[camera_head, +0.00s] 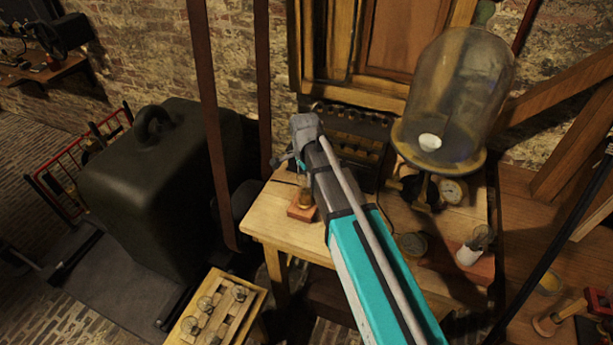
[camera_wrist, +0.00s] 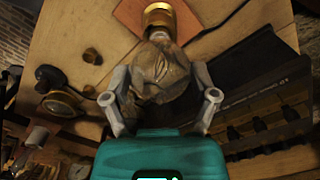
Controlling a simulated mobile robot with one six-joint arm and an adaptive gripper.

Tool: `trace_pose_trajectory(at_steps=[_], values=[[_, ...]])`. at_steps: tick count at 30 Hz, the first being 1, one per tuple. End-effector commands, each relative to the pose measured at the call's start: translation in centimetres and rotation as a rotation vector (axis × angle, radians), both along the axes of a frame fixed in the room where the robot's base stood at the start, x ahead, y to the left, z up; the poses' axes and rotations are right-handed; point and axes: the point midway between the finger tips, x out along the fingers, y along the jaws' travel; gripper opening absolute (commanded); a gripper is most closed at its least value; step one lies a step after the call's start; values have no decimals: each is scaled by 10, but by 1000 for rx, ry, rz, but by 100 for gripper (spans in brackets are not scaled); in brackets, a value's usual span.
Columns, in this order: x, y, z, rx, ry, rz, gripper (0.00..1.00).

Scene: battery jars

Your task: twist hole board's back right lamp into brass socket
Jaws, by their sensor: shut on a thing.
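A clear glass lamp (camera_wrist: 160,72) is between the two fingers of my gripper (camera_wrist: 159,84) in the wrist view. My gripper is shut on its bulb. The lamp's far end points at the brass socket (camera_wrist: 158,13), which sits on a reddish wooden block (camera_wrist: 128,14). The lamp looks in line with the socket; I cannot tell whether its cap is seated. In the head view my gripper (camera_head: 300,165) is above the block (camera_head: 301,213) at the table's left end, and the lamp is hardly visible. The hole board (camera_head: 250,303), with several glass lamps, is at the bottom left.
A glass bell jar (camera_head: 460,90) stands on the right of the wooden table (camera_head: 275,228), near a gauge (camera_head: 453,191). Another lamp in a white holder (camera_head: 468,255) stands at the front right. A dark rack (camera_head: 352,128) is behind my gripper. A large dark case (camera_head: 150,190) is left.

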Motion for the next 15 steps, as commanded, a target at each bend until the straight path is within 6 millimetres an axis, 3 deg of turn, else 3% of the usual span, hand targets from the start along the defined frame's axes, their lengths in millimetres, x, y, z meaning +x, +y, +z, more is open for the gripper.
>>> trace_pose_trajectory(at_steps=[15], values=[[0, 0, 0, 0, 0, -330, 28]])
